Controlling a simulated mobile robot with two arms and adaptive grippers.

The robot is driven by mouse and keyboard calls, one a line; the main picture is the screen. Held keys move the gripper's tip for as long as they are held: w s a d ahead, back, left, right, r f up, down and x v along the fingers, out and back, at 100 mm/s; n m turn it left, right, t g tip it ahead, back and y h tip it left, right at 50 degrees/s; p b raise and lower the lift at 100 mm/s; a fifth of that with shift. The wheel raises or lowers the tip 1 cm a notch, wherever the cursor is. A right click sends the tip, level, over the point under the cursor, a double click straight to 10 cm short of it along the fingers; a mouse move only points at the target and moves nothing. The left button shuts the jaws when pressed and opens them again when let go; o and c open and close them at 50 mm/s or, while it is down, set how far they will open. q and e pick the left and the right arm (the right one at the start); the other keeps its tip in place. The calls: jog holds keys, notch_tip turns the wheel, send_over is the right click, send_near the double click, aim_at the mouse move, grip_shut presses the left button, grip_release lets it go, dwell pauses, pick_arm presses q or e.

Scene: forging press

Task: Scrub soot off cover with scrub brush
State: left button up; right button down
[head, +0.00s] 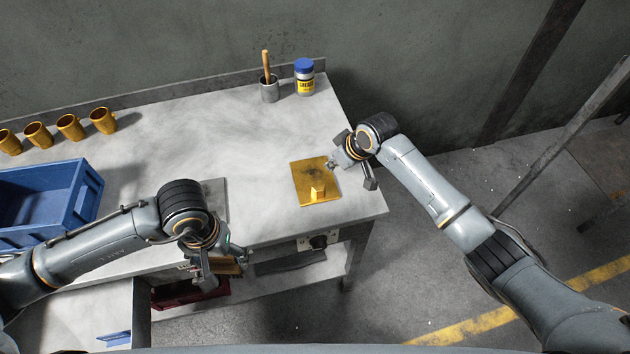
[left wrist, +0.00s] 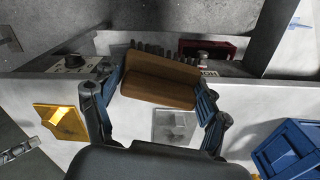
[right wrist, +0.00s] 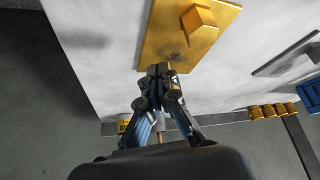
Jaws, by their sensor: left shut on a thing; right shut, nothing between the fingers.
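The cover (head: 311,180) is a flat yellow plate with a raised block, lying on the table near its right end. A dark soot smudge shows on it. It also shows in the left wrist view (left wrist: 61,122) and the right wrist view (right wrist: 163,35). My left gripper (head: 212,275) is at the table's front edge, left of the cover, shut on the scrub brush. The brush (left wrist: 160,80) has a brown wooden block and dark bristles. My right gripper (head: 346,165) is shut and empty at the cover's right edge; whether it touches the cover I cannot tell.
A blue crate (head: 45,204) stands at the left, with several yellow mugs (head: 70,127) behind it. A grey cup (head: 269,90) with a wooden-handled tool and a blue-lidded grease jar (head: 305,77) stand at the back. The table's middle (head: 200,135) is clear.

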aim_at(327, 177)
pick_arm(q)
jog(key=shift+f+b, duration=1.1)
pick_arm(e)
jog(key=shift+f, duration=2.2)
pick_arm(q)
notch_tip(327, 177, up, 6)
jog(key=p, duration=0.6)
pick_arm(e)
notch_tip(327, 177, up, 6)
jog(key=shift+r, duration=0.1)
